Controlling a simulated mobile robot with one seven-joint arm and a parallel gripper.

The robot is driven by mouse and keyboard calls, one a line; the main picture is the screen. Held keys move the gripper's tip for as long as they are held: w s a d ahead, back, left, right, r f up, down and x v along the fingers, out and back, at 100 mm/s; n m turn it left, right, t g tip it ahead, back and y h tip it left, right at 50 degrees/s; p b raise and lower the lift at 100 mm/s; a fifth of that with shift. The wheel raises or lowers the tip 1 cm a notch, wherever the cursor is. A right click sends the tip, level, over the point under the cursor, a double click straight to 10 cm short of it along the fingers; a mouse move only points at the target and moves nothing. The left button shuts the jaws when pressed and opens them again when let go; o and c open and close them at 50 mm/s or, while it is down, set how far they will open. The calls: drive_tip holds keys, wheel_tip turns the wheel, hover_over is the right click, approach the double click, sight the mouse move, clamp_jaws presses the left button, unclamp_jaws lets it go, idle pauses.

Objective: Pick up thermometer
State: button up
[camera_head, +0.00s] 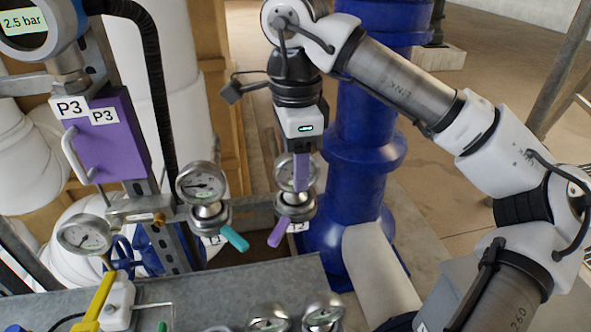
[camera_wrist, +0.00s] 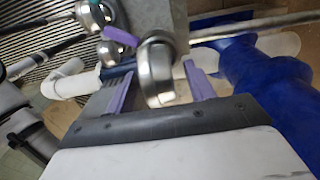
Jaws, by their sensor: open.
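Several silver round dial gauges are in view; I cannot tell from their faces which is the thermometer. One gauge (camera_head: 284,174) is partly hidden behind a purple finger of my gripper (camera_head: 300,182), which points down from above. This gauge sits on a fitting with a purple lever (camera_head: 280,232). In the wrist view my gripper (camera_wrist: 160,82) is open, with purple fingers on either side of a silver round metal body (camera_wrist: 155,68). I cannot tell whether either finger touches it. Another gauge (camera_head: 201,185) with a teal lever (camera_head: 234,238) stands to the left.
A third gauge (camera_head: 82,234) is at the left, and two more stand at the bottom edge of the grey metal bench (camera_head: 215,285). A thick blue pipe (camera_head: 362,130) rises close to the right of my gripper. A purple P3 box (camera_head: 105,145) is at the left.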

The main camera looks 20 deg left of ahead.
drive_tip(key=shift+f, duration=0.4)
drive_tip(key=shift+c, duration=0.2)
drive_tip(key=c, duration=0.9)
drive_tip(key=shift+r, duration=0.1)
wheel_tip(320, 180, up, 10)
drive_tip(key=shift+f+b, duration=0.1)
drive_tip(key=shift+b, duration=0.5)
